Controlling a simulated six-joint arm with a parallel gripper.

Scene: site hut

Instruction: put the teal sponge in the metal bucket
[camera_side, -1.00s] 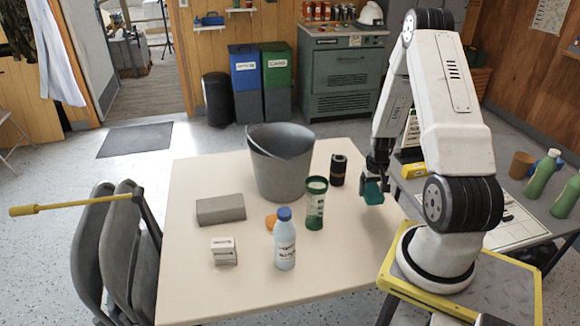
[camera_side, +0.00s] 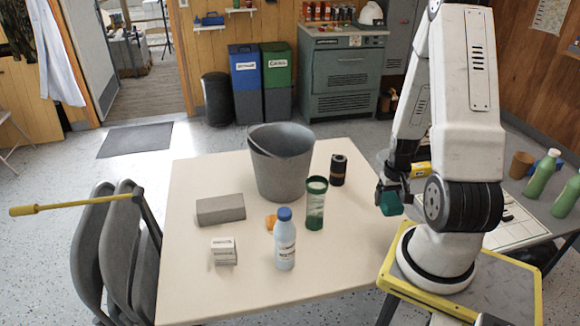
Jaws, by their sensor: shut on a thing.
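The teal sponge (camera_side: 390,203) is in my gripper (camera_side: 388,188), which is shut on it. My gripper holds it near the right edge of the table, close to my arm's base. The jaws are small and partly hidden by the arm in this view. The grey metal bucket (camera_side: 281,168) stands upright near the back middle of the table, to the left of my gripper. Its mouth is open at the top, and its inside floor is hidden.
Between bucket and gripper stand a dark can (camera_side: 338,170) and a green-capped tumbler (camera_side: 315,205). A blue-capped bottle (camera_side: 285,245), an orange item (camera_side: 271,222), a white box (camera_side: 223,252) and a grey block (camera_side: 220,209) are on the table (camera_side: 190,280). The table's right front is clear.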

